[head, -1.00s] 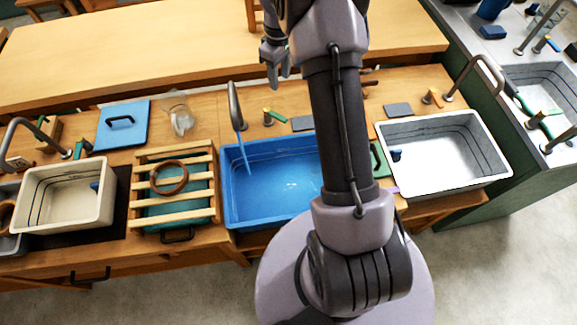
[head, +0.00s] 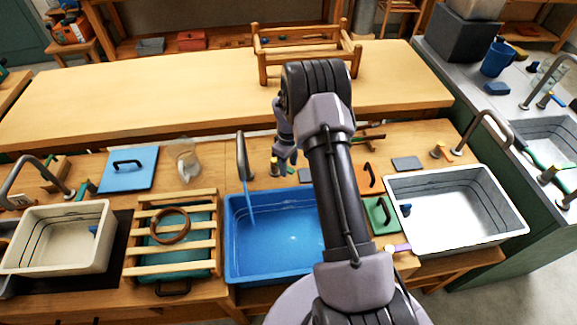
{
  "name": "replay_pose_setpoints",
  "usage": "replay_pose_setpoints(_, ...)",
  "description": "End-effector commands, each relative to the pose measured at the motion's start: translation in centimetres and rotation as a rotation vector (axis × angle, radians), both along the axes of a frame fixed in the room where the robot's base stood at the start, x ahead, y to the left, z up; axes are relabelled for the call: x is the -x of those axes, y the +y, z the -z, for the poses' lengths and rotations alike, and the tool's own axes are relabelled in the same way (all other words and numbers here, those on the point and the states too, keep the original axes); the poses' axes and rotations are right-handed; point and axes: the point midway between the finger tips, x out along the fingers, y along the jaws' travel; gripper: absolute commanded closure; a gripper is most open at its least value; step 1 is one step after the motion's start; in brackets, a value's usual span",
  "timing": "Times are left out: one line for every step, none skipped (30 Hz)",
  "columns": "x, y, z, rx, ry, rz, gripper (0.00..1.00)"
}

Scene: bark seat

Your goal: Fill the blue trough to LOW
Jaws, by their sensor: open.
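The blue trough (head: 232,255) sits in the middle of the bench, partly hidden by my arm. Dark lines run around its inner walls; I cannot read any labels. A grey tap (head: 242,155) stands behind it, and a blue stream of water (head: 250,203) runs from its spout into the trough. Water with bright glints covers the trough floor; its exact level against the lines is unclear. My gripper (head: 284,166) is open behind the trough, right of the spout, close to the small yellow-topped tap handle (head: 274,168). I cannot tell whether they touch.
A cream trough (head: 60,262) and a slatted rack (head: 175,262) with a brown ring stand left. A white trough (head: 485,235) stands right. The long wooden table (head: 180,85) is mostly bare.

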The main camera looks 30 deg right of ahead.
Motion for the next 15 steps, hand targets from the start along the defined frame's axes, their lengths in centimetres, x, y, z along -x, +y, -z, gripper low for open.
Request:
replay_pose_setpoints(-0.01, 0.0, 0.02, 0.0, 0.0, 0.0, 0.58)
replay_pose_setpoints(0.0, 0.0, 0.02, 0.0, 0.0, 0.0, 0.58)
replay_pose_setpoints(0.0, 0.0, 0.0, 0.0, 0.0, 0.0, 0.58)
replay_pose_setpoints(0.0, 0.0, -0.01, 0.0, 0.0, 0.0, 0.58)
replay_pose_setpoints(0.0, 0.0, -0.02, 0.0, 0.0, 0.0, 0.58)
replay_pose_setpoints(0.0, 0.0, -0.02, 0.0, 0.0, 0.0, 0.6)
replay_pose_setpoints(0.0, 0.0, -0.02, 0.0, 0.0, 0.0, 0.66)
replay_pose_setpoints(0.0, 0.0, -0.02, 0.0, 0.0, 0.0, 0.72)
replay_pose_setpoints(0.0, 0.0, -0.02, 0.0, 0.0, 0.0, 0.8)
replay_pose_setpoints(0.0, 0.0, -0.03, 0.0, 0.0, 0.0, 0.86)
replay_pose_setpoints(0.01, 0.0, -0.03, 0.0, 0.0, 0.0, 0.92)
replay_pose_setpoints(0.0, 0.0, -0.03, 0.0, 0.0, 0.0, 0.99)
replay_pose_setpoints(0.01, 0.0, -0.03, 0.0, 0.0, 0.0, 1.0)
replay_pose_setpoints(0.01, 0.0, -0.03, 0.0, 0.0, 0.0, 1.0)
replay_pose_setpoints(0.01, 0.0, -0.03, 0.0, 0.0, 0.0, 1.0)
